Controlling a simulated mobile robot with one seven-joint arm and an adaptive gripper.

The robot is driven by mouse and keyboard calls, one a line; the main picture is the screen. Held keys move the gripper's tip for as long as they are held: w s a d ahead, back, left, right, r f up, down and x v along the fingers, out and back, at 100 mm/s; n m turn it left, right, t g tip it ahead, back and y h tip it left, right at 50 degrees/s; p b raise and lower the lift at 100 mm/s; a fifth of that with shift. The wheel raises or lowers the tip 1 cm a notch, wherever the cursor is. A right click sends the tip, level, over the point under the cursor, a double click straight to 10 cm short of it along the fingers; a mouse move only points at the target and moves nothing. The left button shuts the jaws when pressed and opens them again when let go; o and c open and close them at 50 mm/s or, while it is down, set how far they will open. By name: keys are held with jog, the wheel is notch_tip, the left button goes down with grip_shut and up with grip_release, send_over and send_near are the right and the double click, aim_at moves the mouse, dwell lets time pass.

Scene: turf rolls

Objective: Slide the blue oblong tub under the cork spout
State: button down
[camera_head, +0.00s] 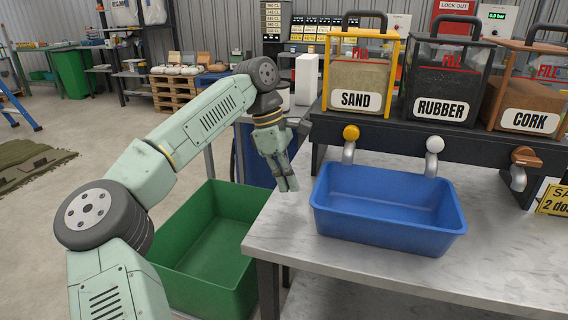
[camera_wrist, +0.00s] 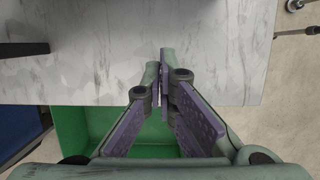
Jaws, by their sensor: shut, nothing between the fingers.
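The blue oblong tub (camera_head: 388,238) stands upright on the grey marbled table. It sits in front of the sand and rubber dispensers, and looks empty. The cork spout (camera_head: 519,178) is a grey pipe with a brown knob at the right, below the cork bin (camera_head: 526,108); it is to the right of the tub. My gripper (camera_head: 289,187) points down to the left of the tub, by the table's left edge, apart from the tub. Its fingers (camera_wrist: 163,80) are shut and hold nothing in the wrist view. The tub does not show clearly in the wrist view.
The sand spout (camera_head: 348,150) and rubber spout (camera_head: 431,160) hang over the tub's back side. A yellow sign (camera_head: 553,200) stands at the right. A green bin (camera_head: 212,250) is below the table's left edge. Bare table (camera_head: 500,260) lies right and front of the tub.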

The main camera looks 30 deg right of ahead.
aim_at(391, 208)
jog(key=shift+x, duration=1.1)
jog(key=shift+s+d+f+p, duration=0.1)
jog(key=shift+s+d+p, duration=0.15)
jog(key=shift+s+d, duration=0.5)
jog(key=shift+s+d+f+p, duration=0.2)
jog(key=shift+s+d, duration=0.4)
jog(key=shift+s, duration=0.25)
jog(key=s+d, duration=0.4)
jog(key=s+d+p, duration=0.1)
jog(key=s+d, duration=0.3)
jog(key=s, duration=0.1)
jog(key=s+d, duration=0.4)
jog(key=s, duration=0.1)
jog(key=shift+p, duration=0.35)
jog(key=shift+w+a, duration=0.1)
